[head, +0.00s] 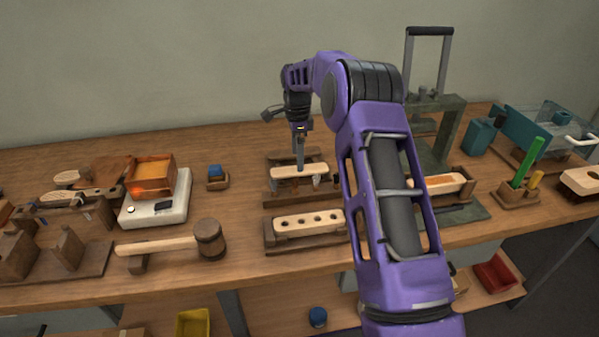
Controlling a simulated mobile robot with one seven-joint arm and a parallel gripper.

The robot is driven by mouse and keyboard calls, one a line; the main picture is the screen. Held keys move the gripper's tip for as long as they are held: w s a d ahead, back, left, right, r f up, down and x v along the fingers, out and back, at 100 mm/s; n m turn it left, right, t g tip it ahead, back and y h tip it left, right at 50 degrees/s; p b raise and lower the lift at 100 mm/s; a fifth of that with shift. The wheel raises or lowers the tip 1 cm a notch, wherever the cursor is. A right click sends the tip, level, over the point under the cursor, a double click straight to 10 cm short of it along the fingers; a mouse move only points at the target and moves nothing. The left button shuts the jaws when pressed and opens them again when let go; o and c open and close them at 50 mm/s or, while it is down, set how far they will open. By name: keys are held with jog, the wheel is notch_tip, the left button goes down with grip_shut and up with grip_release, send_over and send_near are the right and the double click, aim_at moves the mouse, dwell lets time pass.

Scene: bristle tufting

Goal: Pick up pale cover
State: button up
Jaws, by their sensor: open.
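A plain pale wooden piece (285,173), which looks like the pale cover, lies lengthwise on a dark wooden rack at the back middle of the bench. Small pegs or tufts show just below its front edge. My gripper (300,163) points straight down over the middle of this piece, with its fingertips at or just above the top face. I cannot tell whether they touch it. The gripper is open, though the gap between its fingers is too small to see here. Nothing is seen lifted.
In front, a pale block with several holes (308,221) sits in a wooden tray (283,247). A mallet (208,240) and a white heater with an orange-lit box (150,178) stand left. A green press (437,130) stands right, behind my arm. Bare bench lies behind the rack.

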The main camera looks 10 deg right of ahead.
jog(key=f, duration=0.4)
jog(key=shift+w+d, duration=0.15)
jog(key=shift+w, duration=0.05)
jog(key=c, duration=1.4)
